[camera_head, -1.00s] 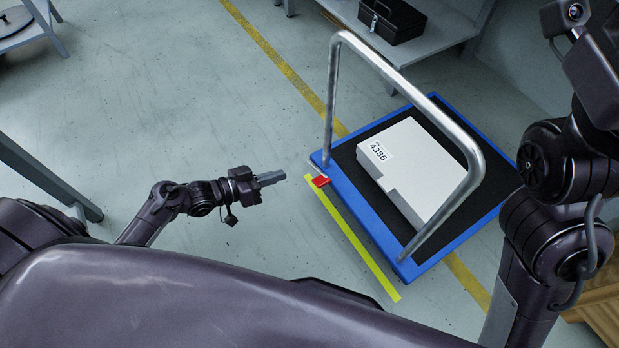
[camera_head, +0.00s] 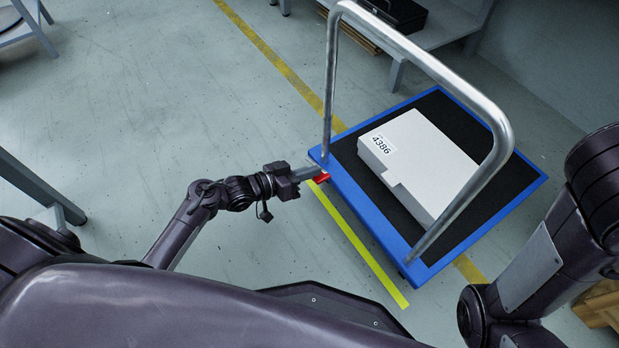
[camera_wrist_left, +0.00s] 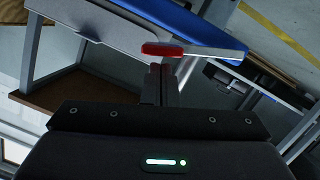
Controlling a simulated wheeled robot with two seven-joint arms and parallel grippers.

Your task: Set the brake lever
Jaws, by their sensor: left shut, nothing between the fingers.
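The brake lever, a small red-tipped pedal (camera_head: 321,178), sticks out at the left corner of the blue platform cart (camera_head: 367,215). In the left wrist view the red tip (camera_wrist_left: 162,50) joins a pale metal lever arm that runs to the right along the blue edge. My left gripper (camera_head: 311,171) is shut and empty, with its fingertips right at the red tip. In the left wrist view the closed fingers (camera_wrist_left: 160,80) end just under the red tip; I cannot tell whether they touch. My right gripper is not in view; only my right arm shows.
A white box (camera_head: 425,160) labelled 4386 lies on the cart's black deck. A metal push handle (camera_head: 420,60) arches over the cart. A yellow-green floor strip (camera_head: 360,245) runs along its near side. A grey table (camera_head: 440,35) stands behind.

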